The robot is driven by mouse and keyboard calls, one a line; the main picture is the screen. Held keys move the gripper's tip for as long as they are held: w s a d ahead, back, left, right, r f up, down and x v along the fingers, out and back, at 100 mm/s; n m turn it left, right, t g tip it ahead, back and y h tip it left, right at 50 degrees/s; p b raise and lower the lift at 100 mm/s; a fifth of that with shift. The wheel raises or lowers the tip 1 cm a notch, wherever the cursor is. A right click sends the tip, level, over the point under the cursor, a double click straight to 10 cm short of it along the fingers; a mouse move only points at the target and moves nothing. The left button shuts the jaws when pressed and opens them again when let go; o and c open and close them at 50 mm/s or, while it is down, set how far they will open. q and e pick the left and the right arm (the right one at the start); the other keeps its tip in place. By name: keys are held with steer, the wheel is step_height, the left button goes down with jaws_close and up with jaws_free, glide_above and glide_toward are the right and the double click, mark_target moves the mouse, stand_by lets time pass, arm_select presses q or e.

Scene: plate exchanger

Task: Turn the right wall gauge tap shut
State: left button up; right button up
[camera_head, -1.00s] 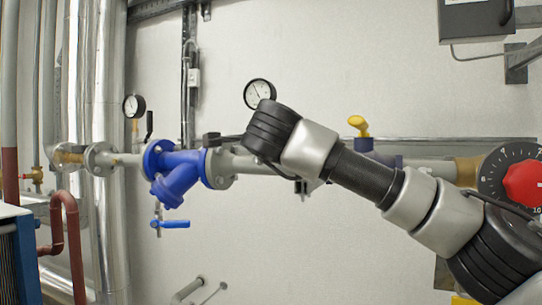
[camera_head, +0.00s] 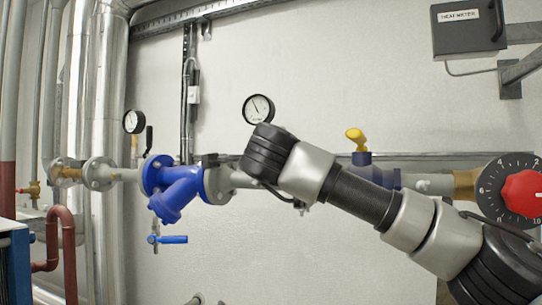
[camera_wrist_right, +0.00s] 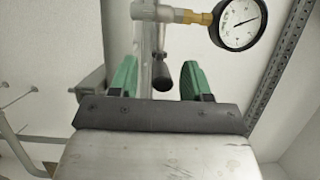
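The right wall gauge (camera_head: 258,109) is a round white dial with a black rim, on the wall just above my right arm in the head view. It also shows at the top of the right wrist view (camera_wrist_right: 240,22), on a brass fitting. The tap's black handle (camera_wrist_right: 162,75) shows in the wrist view left of the gauge. My right gripper (camera_wrist_right: 158,78) is open, its two green fingers apart on either side of the handle, with clear gaps. I cannot tell how deep the handle sits between them. In the head view my arm hides this gripper and tap. My left gripper is not in view.
A second gauge (camera_head: 134,122) with a black tap handle (camera_head: 149,138) is on the left. A blue strainer (camera_head: 178,190), a yellow-handled valve (camera_head: 357,140) and a red knob (camera_head: 522,193) line the horizontal pipe. A heat meter box (camera_head: 468,28) is at upper right.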

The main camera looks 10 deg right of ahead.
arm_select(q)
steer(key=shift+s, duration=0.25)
arm_select(e)
steer(key=shift+s, duration=0.35)
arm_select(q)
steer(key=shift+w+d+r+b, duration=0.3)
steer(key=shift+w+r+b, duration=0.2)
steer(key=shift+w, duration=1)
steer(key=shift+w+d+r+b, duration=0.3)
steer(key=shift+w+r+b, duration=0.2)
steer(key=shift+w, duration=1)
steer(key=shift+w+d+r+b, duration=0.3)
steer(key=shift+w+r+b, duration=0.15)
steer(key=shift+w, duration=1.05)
arm_select(e)
steer(key=v, duration=1)
steer(key=shift+a, duration=0.15)
